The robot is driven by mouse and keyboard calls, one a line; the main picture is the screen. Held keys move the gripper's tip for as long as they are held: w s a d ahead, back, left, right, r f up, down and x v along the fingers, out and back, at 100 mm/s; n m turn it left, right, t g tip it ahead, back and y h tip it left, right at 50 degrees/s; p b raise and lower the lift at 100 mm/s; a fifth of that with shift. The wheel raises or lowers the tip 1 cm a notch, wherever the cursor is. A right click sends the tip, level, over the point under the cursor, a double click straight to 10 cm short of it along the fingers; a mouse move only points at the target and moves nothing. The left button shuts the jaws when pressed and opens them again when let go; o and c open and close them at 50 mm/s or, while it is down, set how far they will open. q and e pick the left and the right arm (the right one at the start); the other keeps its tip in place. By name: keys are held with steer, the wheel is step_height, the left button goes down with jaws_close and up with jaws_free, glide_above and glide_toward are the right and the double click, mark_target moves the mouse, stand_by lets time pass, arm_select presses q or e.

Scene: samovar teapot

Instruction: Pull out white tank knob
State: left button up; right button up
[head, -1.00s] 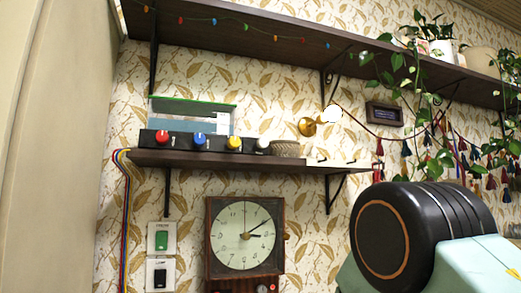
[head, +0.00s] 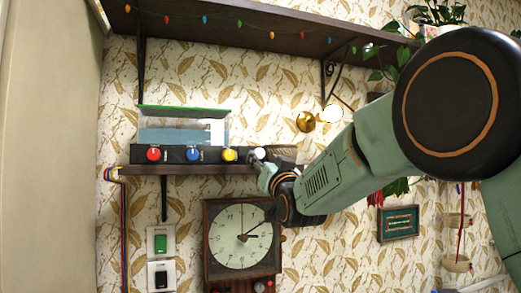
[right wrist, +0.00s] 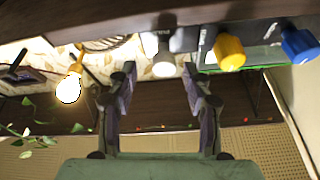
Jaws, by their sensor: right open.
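The white knob (head: 258,153) is at the right end of a black knob panel (head: 178,154) on a small wall shelf. My right gripper (head: 266,168) is at the shelf's front edge, just below and very close to this knob. In the right wrist view the white knob (right wrist: 164,66) shows between the two open fingertips (right wrist: 160,74), with gaps on both sides. I cannot tell how deep it sits between them. My left gripper is not in view.
Yellow (head: 229,155), blue (head: 193,153) and red (head: 153,154) knobs sit left of the white one. The shelf (head: 190,169) runs below them, and a clock (head: 240,237) hangs underneath. A lit lamp (head: 330,114) is to the right.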

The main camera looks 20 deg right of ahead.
mark_target(260, 154)
steer(key=w+r, duration=0.1)
steer(key=w+r+p, duration=0.1)
steer(key=w, duration=0.1)
steer(key=shift+w+a+p, duration=0.15)
steer(key=shift+a+p, duration=0.15)
steer(key=shift+a, duration=0.1)
steer(key=shift+w+r, duration=0.1)
steer(key=shift+w+d+f, duration=0.2)
steer(key=shift+w+d, duration=0.1)
steer(key=shift+w, duration=0.05)
steer(key=shift+s+a+r, duration=0.1)
steer(key=shift+s+a, duration=0.05)
steer(key=shift+a, duration=0.1)
steer(key=c, duration=0.4)
steer(key=shift+d, duration=0.25)
steer(key=c, duration=0.5)
steer(key=shift+a, duration=0.15)
jaws_close()
